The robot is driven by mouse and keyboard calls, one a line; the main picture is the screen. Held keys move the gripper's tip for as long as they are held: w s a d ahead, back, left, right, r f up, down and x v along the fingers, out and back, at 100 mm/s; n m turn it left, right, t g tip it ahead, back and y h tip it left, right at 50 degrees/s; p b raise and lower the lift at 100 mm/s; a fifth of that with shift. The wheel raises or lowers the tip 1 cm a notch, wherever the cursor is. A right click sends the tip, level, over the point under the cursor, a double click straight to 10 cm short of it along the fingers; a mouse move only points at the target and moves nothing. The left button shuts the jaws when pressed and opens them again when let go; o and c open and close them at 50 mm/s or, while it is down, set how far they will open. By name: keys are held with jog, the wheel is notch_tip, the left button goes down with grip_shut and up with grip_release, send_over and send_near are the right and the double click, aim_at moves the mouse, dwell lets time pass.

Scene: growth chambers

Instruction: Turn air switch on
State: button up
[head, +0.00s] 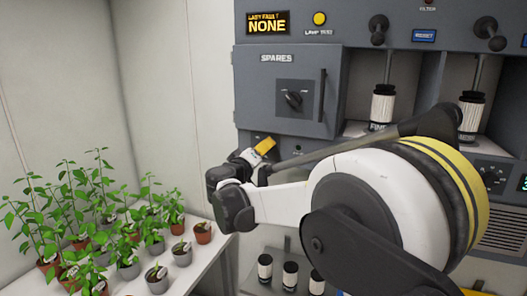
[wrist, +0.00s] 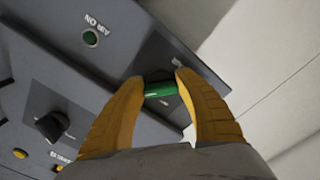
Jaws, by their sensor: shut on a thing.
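A green handle (wrist: 160,89), which looks like the air switch, sits on a dark plate of the grey panel in the wrist view. The yellow fingers of my gripper (wrist: 160,80) are shut on it, one on each side. A round dark-green lamp (wrist: 90,38) labelled "AIR ON" is on the panel to its upper left. In the head view my gripper (head: 264,147) is at the panel below the "SPARES" door, and my arm and wrist hide the handle.
The "SPARES" door (head: 258,85) has a black knob and a bar handle. Another black knob (wrist: 52,125) is left of the fingers in the wrist view. Potted plants (head: 128,245) crowd the white bench at left. Several small jars (head: 290,272) stand below my arm.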

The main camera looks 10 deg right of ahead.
jog(key=shift+m, duration=0.6)
jog(key=o, duration=0.9)
jog(key=shift+a, duration=0.1)
jog(key=v, duration=1.1)
jog(key=shift+s+a, duration=0.2)
jog(key=shift+s, duration=0.15)
